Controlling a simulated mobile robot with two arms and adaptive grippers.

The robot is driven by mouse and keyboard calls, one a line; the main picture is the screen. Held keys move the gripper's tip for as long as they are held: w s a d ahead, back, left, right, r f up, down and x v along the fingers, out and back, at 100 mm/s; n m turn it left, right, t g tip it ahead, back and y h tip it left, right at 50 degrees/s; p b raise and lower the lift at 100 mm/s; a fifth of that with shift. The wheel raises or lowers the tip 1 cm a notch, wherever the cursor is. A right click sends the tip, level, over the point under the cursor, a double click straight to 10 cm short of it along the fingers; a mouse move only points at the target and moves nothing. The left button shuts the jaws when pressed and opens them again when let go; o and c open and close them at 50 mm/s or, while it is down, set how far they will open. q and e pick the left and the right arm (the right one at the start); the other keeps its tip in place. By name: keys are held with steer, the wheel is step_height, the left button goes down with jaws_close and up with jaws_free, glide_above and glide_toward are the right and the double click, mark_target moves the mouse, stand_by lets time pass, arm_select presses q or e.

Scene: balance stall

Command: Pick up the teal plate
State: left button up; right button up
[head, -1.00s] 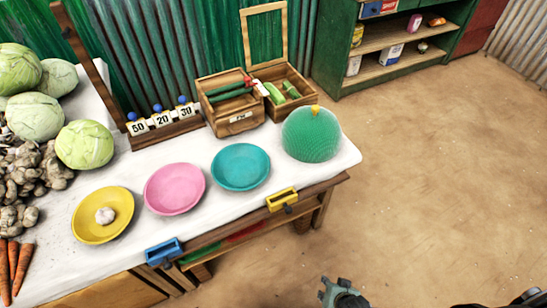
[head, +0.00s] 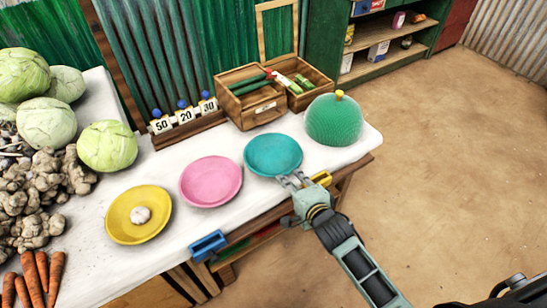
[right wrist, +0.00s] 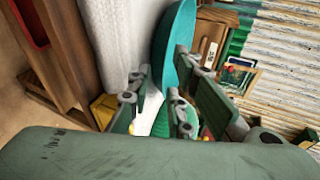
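The teal plate (head: 273,153) lies flat on the white tabletop, between the pink plate (head: 211,181) and a green dome (head: 334,120). My right gripper (head: 293,180) is at the plate's near rim, with its two fingers spread. In the right wrist view the plate (right wrist: 177,45) shows steeply on edge, and its rim reaches toward the gap between the open fingers (right wrist: 161,78). I cannot tell whether a finger touches it. The near end of the rim is partly hidden by the fingers. My left gripper is not in view.
A yellow plate (head: 122,221) holds a garlic bulb (head: 140,215). Wooden boxes (head: 250,107) and number blocks (head: 186,116) stand behind. Cabbages (head: 107,146), ginger and carrots fill the left. A yellow holder (head: 322,179) and a blue holder (head: 208,245) sit at the front edge.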

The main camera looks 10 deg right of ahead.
steer(key=shift+x, duration=1.85)
steer(key=shift+a+r, duration=0.1)
steer(key=shift+c, duration=0.5)
steer(key=shift+s, duration=0.1)
jaws_close()
